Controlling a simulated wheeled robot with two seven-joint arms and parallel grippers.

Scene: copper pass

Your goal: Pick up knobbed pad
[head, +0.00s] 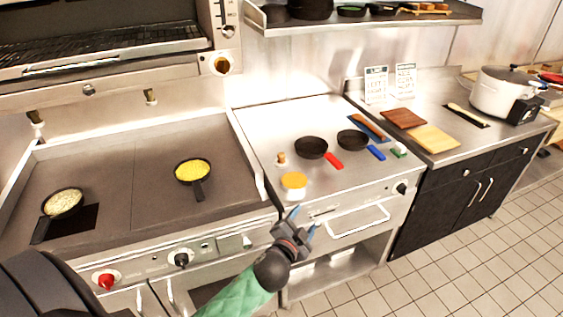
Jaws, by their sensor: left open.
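My left gripper (303,221) is open and empty, in front of the middle counter's front edge. A small green and white block (398,150) lies at the right end of that counter; it may be the knobbed pad, but it is too small to be sure. A small tan knob-like piece (281,158) stands at the counter's left, and a round orange-topped thing (294,181) sits nearer the gripper. The gripper touches none of these. My right gripper is not in view.
Two dark pans, one with a red handle (333,160) and one with a blue handle (376,152), lie on the middle counter. A griddle with a yellow-filled pan (193,171) and another pan (63,203) is at left. Cutting boards (432,138) and a white pot (499,93) are at right.

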